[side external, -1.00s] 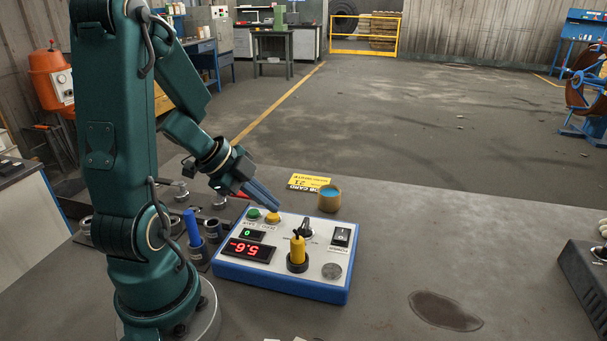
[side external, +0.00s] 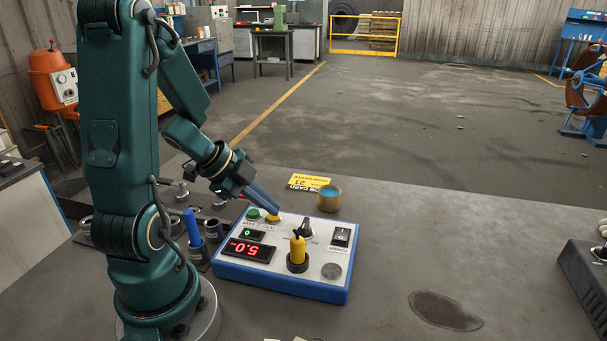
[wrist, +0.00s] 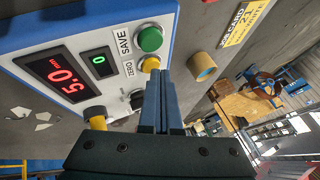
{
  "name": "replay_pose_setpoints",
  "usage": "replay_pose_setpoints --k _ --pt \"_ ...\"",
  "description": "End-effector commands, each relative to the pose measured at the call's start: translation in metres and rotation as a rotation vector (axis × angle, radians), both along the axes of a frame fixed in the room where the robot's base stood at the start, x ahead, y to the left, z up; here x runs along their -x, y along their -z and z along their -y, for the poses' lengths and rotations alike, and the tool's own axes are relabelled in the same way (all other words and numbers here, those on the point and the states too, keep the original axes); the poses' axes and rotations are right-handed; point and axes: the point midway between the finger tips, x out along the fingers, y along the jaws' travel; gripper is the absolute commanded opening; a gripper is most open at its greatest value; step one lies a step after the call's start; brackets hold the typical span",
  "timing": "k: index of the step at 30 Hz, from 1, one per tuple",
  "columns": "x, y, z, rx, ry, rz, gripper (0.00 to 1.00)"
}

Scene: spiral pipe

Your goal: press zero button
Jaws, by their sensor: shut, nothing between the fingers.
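The blue-and-white control box (side external: 320,289) sits on the bench. Its yellow button (side external: 272,219) lies beside the green button (side external: 253,214). In the wrist view, the yellow button (wrist: 150,64) is by the ZERO label (wrist: 130,69) and the green one (wrist: 150,39) by the SAVE label (wrist: 123,42). My gripper (side external: 277,209) is shut and empty, its blue fingers slanting down to the yellow button. The fingertips (wrist: 159,74) appear at the button's edge and partly hide it; contact cannot be told. The red display (wrist: 57,78) is lit with digits.
A yellow peg (side external: 297,249) stands in a black ring on the box, near a black knob (side external: 306,228) and a POWER switch (side external: 341,236). A tan cup (side external: 329,201) and yellow job card (side external: 309,183) are behind. Blue peg and holders (side external: 193,227) stand left.

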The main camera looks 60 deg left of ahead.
Motion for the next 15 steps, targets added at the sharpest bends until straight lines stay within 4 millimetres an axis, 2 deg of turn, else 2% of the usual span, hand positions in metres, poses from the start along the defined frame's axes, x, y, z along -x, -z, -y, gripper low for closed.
replay_pose_setpoints --k 8,15 --pt "0.000 0.000 0.000 -0.001 0.000 -0.001 0.00" --pt "0.000 -0.011 0.000 -0.003 0.004 0.002 0.00"
